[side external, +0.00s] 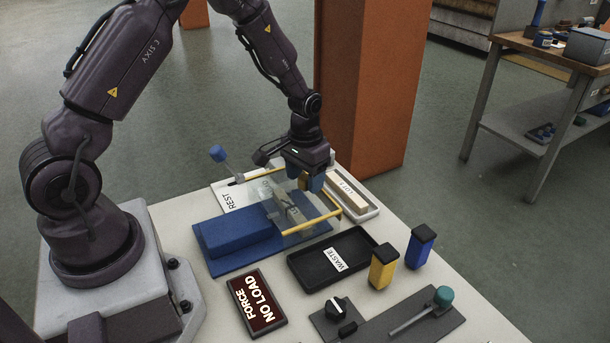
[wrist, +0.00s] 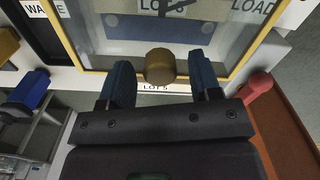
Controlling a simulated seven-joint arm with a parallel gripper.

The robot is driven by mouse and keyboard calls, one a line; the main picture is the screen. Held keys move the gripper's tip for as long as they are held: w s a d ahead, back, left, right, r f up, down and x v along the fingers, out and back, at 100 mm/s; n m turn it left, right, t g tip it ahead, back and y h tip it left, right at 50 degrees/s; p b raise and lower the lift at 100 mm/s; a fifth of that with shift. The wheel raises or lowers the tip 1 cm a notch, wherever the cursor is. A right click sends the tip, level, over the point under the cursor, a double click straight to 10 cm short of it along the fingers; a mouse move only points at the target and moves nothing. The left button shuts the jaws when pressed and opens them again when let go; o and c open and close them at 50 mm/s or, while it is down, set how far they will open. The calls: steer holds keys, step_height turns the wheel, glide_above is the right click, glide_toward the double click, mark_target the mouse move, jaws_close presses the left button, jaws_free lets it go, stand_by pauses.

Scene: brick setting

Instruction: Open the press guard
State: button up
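The press guard, a clear panel in a yellow frame (side external: 312,225), stands over the blue press (side external: 235,238) in the side external view. Its yellow frame (wrist: 85,45) also shows in the wrist view, with a brass-coloured knob (wrist: 160,67) on its near edge. My gripper (side external: 305,182) is at the guard's far right edge. In the wrist view, its two blue fingers (wrist: 160,84) are open, one on each side of the knob, with a visible gap on both sides. The side view hides the knob behind the fingers.
A black WASTE tray (side external: 345,240), a yellow block (side external: 382,268) and a blue block (side external: 421,247) stand near the guard. A blue-tipped lever (side external: 218,154) rises at the back left. A FORCE NO LOAD display (side external: 257,303) lies in front. An orange pillar (side external: 365,90) stands behind.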

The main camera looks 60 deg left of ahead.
jaws_close()
steer(key=s, duration=1.2)
steer(key=shift+s, duration=0.2)
steer(key=shift+o, duration=0.4)
jaws_free()
steer(key=shift+r, duration=0.15)
step_height(320, 180, up, 13)
